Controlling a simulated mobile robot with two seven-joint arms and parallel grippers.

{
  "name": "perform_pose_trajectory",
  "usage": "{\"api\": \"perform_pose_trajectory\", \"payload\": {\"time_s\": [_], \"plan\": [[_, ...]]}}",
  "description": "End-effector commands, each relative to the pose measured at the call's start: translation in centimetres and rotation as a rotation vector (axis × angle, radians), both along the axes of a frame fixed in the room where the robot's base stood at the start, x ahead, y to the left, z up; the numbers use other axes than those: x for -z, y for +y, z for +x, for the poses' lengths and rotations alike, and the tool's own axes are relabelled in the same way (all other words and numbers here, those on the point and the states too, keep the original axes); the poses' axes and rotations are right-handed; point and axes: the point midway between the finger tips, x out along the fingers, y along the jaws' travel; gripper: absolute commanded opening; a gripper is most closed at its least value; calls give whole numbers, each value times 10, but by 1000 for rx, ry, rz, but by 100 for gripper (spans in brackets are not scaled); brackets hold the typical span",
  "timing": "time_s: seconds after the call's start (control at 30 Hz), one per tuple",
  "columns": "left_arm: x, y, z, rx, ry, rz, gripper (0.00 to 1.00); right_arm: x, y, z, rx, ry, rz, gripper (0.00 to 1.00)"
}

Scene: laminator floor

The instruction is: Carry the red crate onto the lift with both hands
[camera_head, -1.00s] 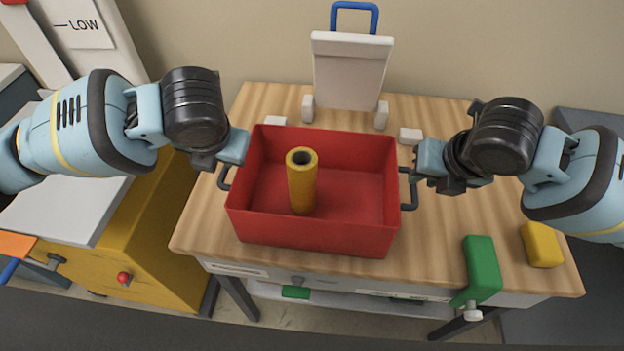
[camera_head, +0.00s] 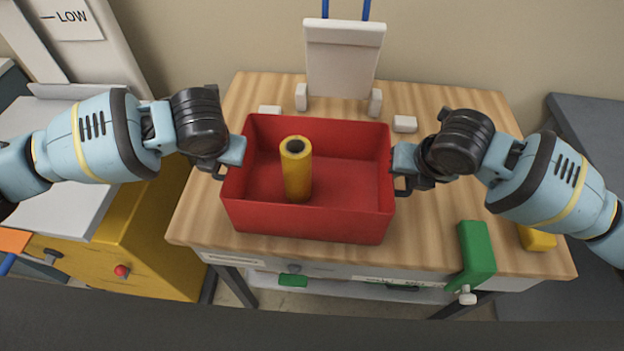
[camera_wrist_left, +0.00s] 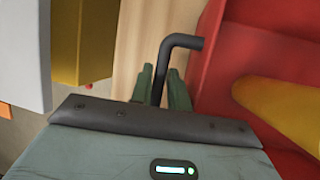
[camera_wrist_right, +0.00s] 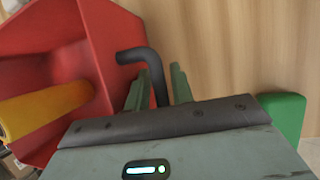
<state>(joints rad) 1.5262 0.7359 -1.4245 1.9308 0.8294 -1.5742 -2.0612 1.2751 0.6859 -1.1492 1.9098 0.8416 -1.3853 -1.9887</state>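The red crate (camera_head: 305,222) sits level on the wooden table and holds an upright yellow roll (camera_head: 297,172) with a dark hollow top. Dark bent handles stick out from its two sides. My left gripper (camera_head: 222,165) is at the left handle; in the left wrist view its fingers are close on both sides of the handle (camera_wrist_left: 180,41). My right gripper (camera_head: 402,178) is at the right handle; in the right wrist view its narrow-set fingers flank that handle (camera_wrist_right: 135,55). The fingertips are mostly hidden in the head view.
The wooden table (camera_head: 440,225) has a white upright rack (camera_head: 342,60) and small white blocks behind the crate. A green item (camera_head: 477,252) and a yellow block (camera_head: 537,238) lie at right. A yellow cabinet (camera_head: 150,240) with a red button stands left.

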Motion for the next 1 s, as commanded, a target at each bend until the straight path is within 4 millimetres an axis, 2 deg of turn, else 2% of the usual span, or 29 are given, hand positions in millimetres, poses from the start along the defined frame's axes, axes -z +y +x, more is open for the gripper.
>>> {"api": "perform_pose_trajectory", "payload": {"time_s": [0.4,0.53,0.6,1.0], "plan": [[6,1,3,1,-1,0,17,6,1,3,0,-1,1,23],[6,1,3,1,-1,0,0,6,1,3,0,-1,1,6],[6,1,3,1,-1,0,0,5,1,3,0,-1,1,0],[5,1,3,1,-3,0,0,4,1,3,0,-4,3,0]]}}
